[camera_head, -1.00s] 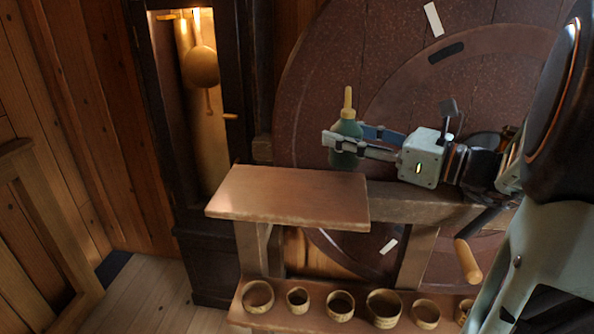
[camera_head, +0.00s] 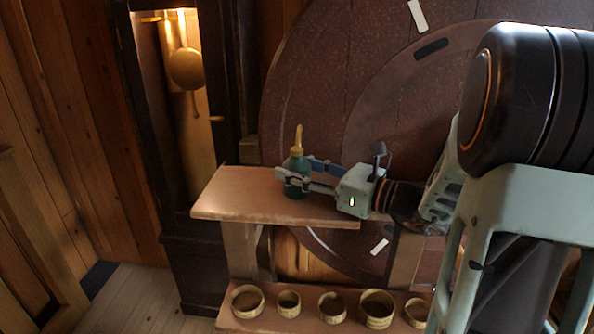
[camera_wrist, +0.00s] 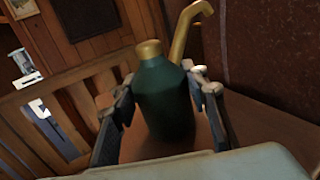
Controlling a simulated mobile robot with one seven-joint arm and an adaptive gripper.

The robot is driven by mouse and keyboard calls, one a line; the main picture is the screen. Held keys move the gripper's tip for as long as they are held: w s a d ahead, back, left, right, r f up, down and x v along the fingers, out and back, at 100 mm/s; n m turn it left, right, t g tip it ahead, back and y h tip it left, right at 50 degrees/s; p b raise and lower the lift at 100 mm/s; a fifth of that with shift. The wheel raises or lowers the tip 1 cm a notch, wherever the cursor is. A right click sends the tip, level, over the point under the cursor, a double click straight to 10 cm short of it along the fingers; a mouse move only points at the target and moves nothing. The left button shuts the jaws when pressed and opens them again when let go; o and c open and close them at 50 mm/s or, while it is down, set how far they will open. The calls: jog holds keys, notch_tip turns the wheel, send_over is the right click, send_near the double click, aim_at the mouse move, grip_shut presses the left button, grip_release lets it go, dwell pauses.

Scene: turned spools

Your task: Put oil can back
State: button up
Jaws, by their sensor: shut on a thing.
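The oil can is a dark green bottle with a brass neck and spout (camera_head: 296,164). My gripper (camera_head: 294,177) is shut on it, with one finger on each side of its body. The can is upright over the wooden shelf top (camera_head: 225,194); I cannot tell whether its base touches the board. In the wrist view the green can (camera_wrist: 165,100) fills the space between my fingers, and its bent brass spout rises to the right.
Behind the shelf stands a large dark red wheel (camera_head: 330,90). A tall clock case with a brass pendulum (camera_head: 187,69) stands at the left. Several woven rings, one of them at the left end (camera_head: 247,301), sit on the lower board. The shelf's left part is bare.

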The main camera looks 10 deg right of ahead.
jog(key=o, duration=1.3)
jog(key=shift+f, duration=0.1)
jog(key=shift+c, duration=0.2)
jog(key=shift+r, duration=0.25)
jog(key=v, duration=1)
jog(key=shift+s+d, duration=0.25)
jog(key=shift+d, duration=0.05)
jog(key=shift+s+d, duration=0.45)
jog(key=shift+s, duration=0.05)
jog(key=shift+a, duration=0.15)
